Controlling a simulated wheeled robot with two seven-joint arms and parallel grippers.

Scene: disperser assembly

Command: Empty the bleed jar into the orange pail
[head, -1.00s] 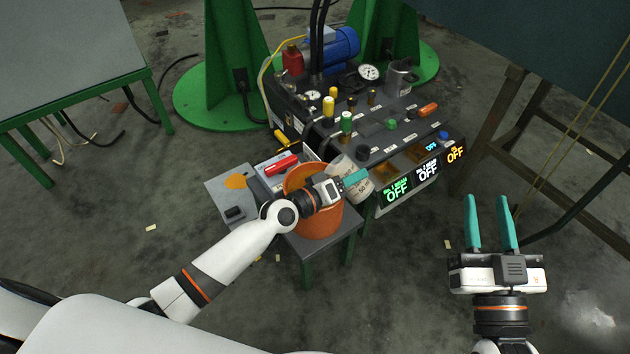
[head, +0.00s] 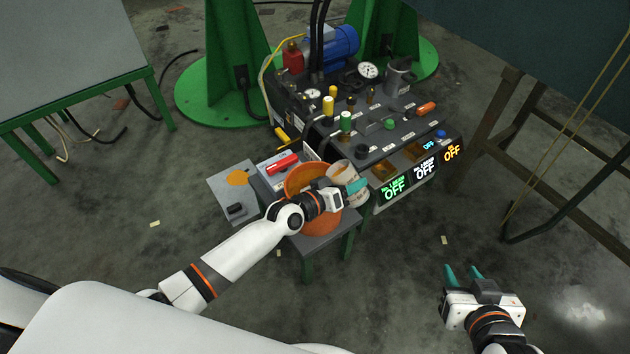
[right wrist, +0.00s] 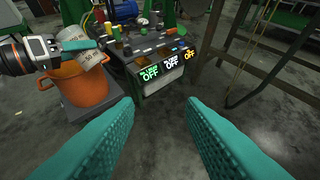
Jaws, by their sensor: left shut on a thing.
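The orange pail (head: 318,222) stands on the small grey side table, partly hidden behind my left wrist in the head view. It also shows in the right wrist view (right wrist: 82,88). My left gripper (head: 352,188) is shut on the bleed jar (head: 341,177), a pale jar with printed markings. The jar is at the pail's right side, its brownish open mouth facing up with a slight tilt in the head view. In the right wrist view the jar (right wrist: 84,64) appears over the pail's rim. My right gripper (head: 463,274) is open and empty, low at the right.
The machine (head: 375,150), with valves, gauges and lit OFF displays, stands just behind. Open floor lies between my right gripper and the table.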

